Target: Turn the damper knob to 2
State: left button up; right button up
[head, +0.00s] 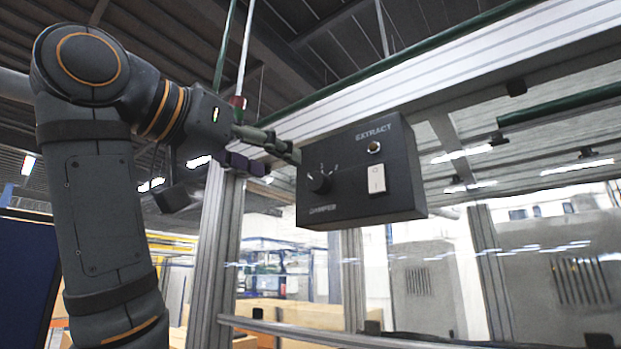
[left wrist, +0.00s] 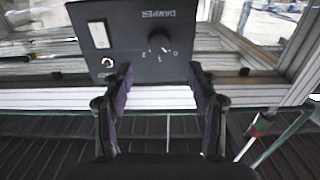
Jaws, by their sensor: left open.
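The damper knob (head: 319,183) is a small black round knob on the left of the front face of a dark control box (head: 400,165). The box is lettered EXTRACT above and DAMPER below. In the left wrist view the box looks upside down, and the knob (left wrist: 159,42) has marks 0, 1 and 2 beside it. Its pointer is too small to read surely. My left gripper (head: 283,158) is to the left of the box, fingers toward the knob. In the left wrist view its open, empty fingers (left wrist: 160,78) are spread below the knob, apart from it.
A white rocker switch (head: 376,179) and a small round metal fitting (head: 374,147) are on the box's right side. A light metal rail (head: 440,70) runs above and behind the box. A metal post (head: 217,255) stands below my gripper. The space before the box's face looks free.

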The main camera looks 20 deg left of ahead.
aim_at(314, 182)
pick_arm(q)
jog(key=p+x, duration=0.4)
jog(key=x, duration=0.6)
jog(key=shift+s+d+p, duration=0.1)
jog(key=shift+p, duration=0.25)
jog(key=shift+s, duration=0.2)
jog(key=shift+c, duration=0.3)
jog(key=shift+w, duration=0.15)
jog(key=c, duration=1.1)
